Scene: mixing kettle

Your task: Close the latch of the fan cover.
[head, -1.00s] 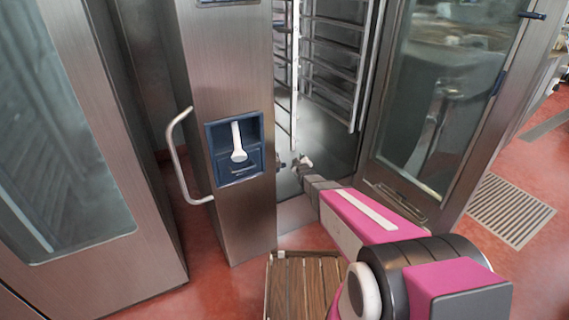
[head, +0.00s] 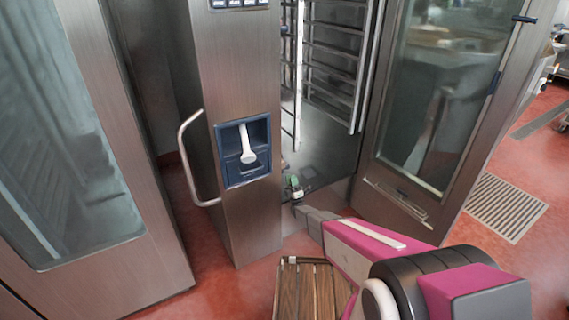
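My arm reaches from the lower right toward the open cabinet. My gripper (head: 294,185) is at its end, small in the picture, low at the cabinet opening and just right of the steel column. Small green and white spots show at the gripper; I cannot tell whether they belong to it or to something behind it. Its fingers are too small to tell open from shut, and I see nothing clearly held. I cannot make out the fan cover or its latch; the inside of the cabinet is partly hidden by the column.
The steel column (head: 244,215) has a blue recessed panel with a white lever (head: 246,145) and a curved handle (head: 187,160) at its left. Wire racks (head: 335,55) stand inside the cabinet. A glass door (head: 437,85) stands open at right. A wooden slatted surface (head: 312,290) lies below.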

